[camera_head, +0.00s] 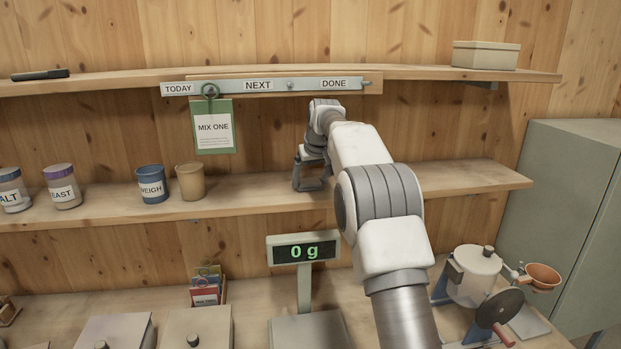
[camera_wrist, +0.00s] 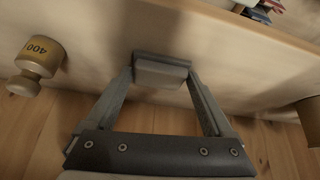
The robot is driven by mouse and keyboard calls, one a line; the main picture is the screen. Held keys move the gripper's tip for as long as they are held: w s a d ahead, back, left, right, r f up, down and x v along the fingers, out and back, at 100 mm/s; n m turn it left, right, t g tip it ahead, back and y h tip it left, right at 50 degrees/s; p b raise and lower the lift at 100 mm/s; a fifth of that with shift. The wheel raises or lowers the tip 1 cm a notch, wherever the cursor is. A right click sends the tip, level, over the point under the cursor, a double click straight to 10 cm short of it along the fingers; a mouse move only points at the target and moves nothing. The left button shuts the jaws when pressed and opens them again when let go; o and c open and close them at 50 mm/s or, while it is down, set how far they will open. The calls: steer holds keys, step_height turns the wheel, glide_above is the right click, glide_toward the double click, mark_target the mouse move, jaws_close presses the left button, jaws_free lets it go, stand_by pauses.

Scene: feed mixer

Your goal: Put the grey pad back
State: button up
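My gripper (camera_head: 312,182) is at the middle shelf, to the right of the tan cup. In the wrist view its two fingers (camera_wrist: 162,75) reach in from both sides to a small grey block, which looks like the grey pad (camera_wrist: 162,70). The pad sits between the fingertips and appears gripped, close over the pale shelf board (camera_wrist: 90,30). In the head view the pad is too small to tell apart from the fingers. Whether the pad touches the shelf cannot be told.
A brass weight marked 400 (camera_wrist: 38,62) stands near my gripper in the wrist view. The tan cup (camera_head: 190,181) and blue WEIGH cup (camera_head: 152,184) stand left on the shelf. A MIX ONE card (camera_head: 212,127) hangs above. The scale display (camera_head: 303,250) reads 0 g.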

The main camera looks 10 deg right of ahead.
steer(key=shift+o, duration=0.9)
steer(key=shift+r, duration=0.1)
